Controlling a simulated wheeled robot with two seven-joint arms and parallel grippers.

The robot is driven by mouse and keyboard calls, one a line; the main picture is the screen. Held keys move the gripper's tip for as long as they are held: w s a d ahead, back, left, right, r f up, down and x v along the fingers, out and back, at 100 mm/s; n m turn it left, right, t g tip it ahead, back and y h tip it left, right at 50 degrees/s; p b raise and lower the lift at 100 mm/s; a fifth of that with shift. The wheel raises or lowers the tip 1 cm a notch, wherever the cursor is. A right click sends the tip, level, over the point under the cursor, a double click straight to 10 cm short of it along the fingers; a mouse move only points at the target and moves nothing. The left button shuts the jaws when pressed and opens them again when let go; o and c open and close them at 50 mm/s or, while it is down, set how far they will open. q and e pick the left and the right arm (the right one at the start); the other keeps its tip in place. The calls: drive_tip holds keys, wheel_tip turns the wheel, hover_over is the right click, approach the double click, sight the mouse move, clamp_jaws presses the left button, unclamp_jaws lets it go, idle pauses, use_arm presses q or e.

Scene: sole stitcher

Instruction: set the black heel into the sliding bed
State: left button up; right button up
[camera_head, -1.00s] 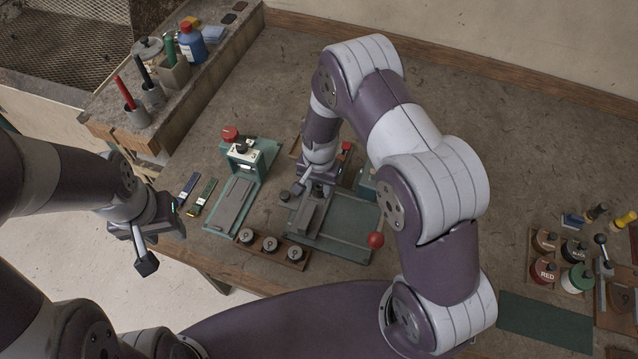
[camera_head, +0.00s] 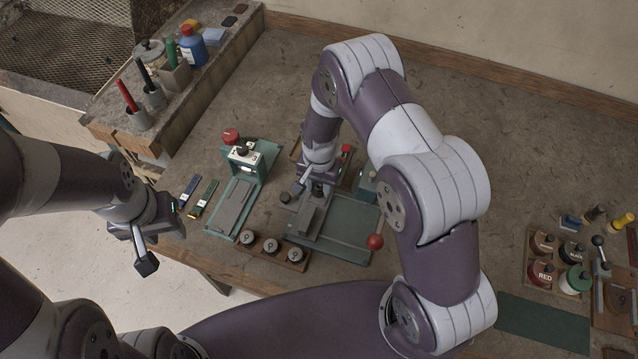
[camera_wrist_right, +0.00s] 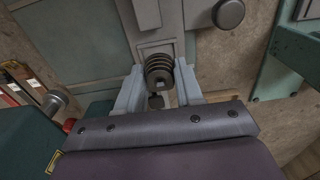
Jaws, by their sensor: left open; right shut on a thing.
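My right gripper (camera_head: 316,190) is shut over the green-based machine with the grey sliding bed (camera_head: 307,218). In the right wrist view, its two light fingers (camera_wrist_right: 160,90) close on a dark, ribbed, rounded piece, seemingly the black heel (camera_wrist_right: 159,70). The piece is at the end of the grey bed (camera_wrist_right: 157,18), by a squarish recess (camera_wrist_right: 155,47). I cannot tell whether it touches the bed. In the head view the heel is too small and covered to make out. My left gripper (camera_head: 145,245) is open and empty, left of the bench edge.
A second green machine (camera_head: 233,208) stands left of the bed. A wooden block with round dials (camera_head: 271,250) lies in front. A red-knobbed lever (camera_head: 375,241) is at the bed's right. A spool rack (camera_head: 541,282) stands far right. The bench's back is clear.

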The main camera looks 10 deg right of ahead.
sight(319, 187)
drive_tip(key=shift+f+b, duration=0.6)
drive_tip(key=shift+f, duration=0.2)
idle(0.6)
drive_tip(key=shift+r, duration=0.15)
drive_tip(key=shift+r+p, duration=0.7)
drive_tip(key=shift+f+b, duration=0.6)
drive_tip(key=shift+f, duration=0.25)
idle(0.4)
drive_tip(key=o, duration=0.7)
drive_tip(key=shift+o, duration=0.2)
wheel_tip(319, 187, up, 11)
drive_tip(key=p, duration=0.8)
drive_tip(key=shift+p, duration=0.3)
